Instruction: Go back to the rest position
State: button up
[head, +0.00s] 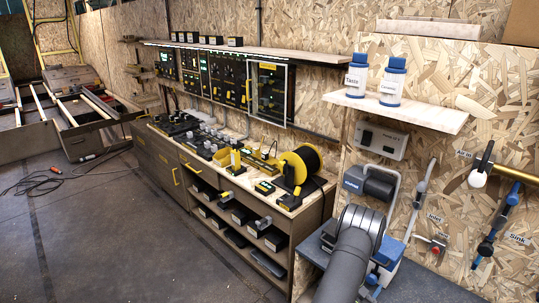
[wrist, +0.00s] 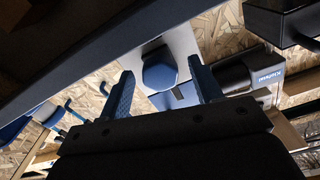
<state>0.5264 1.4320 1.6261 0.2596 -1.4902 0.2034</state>
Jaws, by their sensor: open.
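My gripper (wrist: 160,66) shows in the wrist view with its two blue fingers spread apart. It is open and holds nothing. Beyond the gap between the fingers is a blue faceted part (wrist: 160,70) on a pale body; I cannot tell whether it is touched. In the head view my grey arm reaches in from the bottom, in front of the blue-topped bench, and hides most of the gripper. Two white bottles with blue caps, the left one (head: 357,77) and the right one (head: 392,82), stand upright on the wooden shelf (head: 440,113).
A dark blue pump-like device (head: 368,184) stands behind my arm; it also shows in the wrist view (wrist: 268,77). Pipes and blue valves (head: 487,246) line the right wall. A long workbench (head: 172,160) with a yellow reel (head: 297,165) runs left. The floor (head: 100,230) is mostly clear.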

jog(key=shift+w+d, duration=0.5)
